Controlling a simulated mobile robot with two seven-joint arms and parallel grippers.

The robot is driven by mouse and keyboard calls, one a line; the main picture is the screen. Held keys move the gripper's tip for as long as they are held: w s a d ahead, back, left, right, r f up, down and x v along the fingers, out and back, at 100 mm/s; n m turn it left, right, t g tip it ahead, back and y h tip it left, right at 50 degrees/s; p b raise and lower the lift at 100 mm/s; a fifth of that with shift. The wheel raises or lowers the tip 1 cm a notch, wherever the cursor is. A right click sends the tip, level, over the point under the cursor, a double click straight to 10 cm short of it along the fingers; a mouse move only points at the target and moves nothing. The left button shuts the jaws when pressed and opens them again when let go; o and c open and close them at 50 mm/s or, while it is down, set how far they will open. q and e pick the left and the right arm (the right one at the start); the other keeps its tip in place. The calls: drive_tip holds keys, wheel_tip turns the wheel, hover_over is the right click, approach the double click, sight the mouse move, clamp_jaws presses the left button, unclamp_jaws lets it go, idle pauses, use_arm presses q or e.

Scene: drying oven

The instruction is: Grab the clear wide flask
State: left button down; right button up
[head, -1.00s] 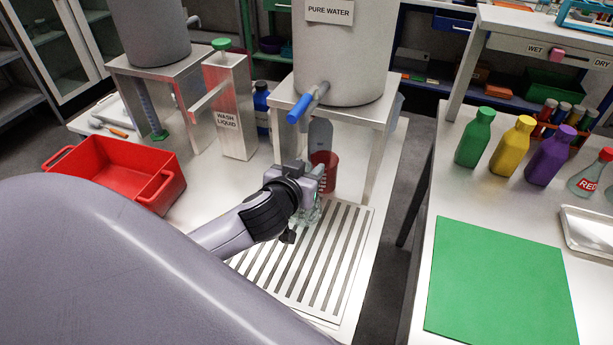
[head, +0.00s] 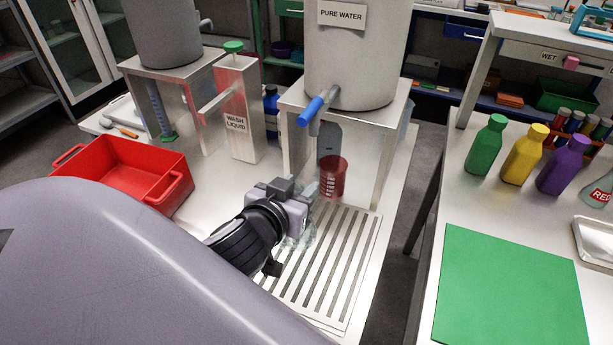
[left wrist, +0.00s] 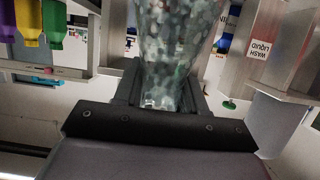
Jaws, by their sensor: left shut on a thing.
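My left gripper (head: 303,205) is over the slotted drain plate (head: 333,262) in front of the pure water tank's stand. It is shut on the clear wide flask (head: 297,238), which mostly hides behind the gripper in the head view. In the left wrist view the see-through glass of the flask (left wrist: 178,40) stands between the two fingers. I cannot tell whether the flask touches the drain plate. My right gripper is not in view.
A red beaker (head: 333,176) stands just beyond the gripper, under the tank (head: 350,60) with its blue tap (head: 311,111). A red bin (head: 130,172) is at the left, near the wash liquid dispenser (head: 239,110). A green mat (head: 510,290) lies on the right table.

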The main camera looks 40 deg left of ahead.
use_arm(q)
drive_tip(key=s, duration=0.3)
drive_tip(key=shift+s+d, duration=0.15)
drive_tip(key=shift+d, duration=0.25)
drive_tip(key=s+d+p, duration=0.1)
drive_tip(key=s+p, duration=0.2)
drive_tip(key=s, duration=0.4)
drive_tip(key=shift+s+d, duration=0.2)
drive_tip(key=shift+d, duration=0.2)
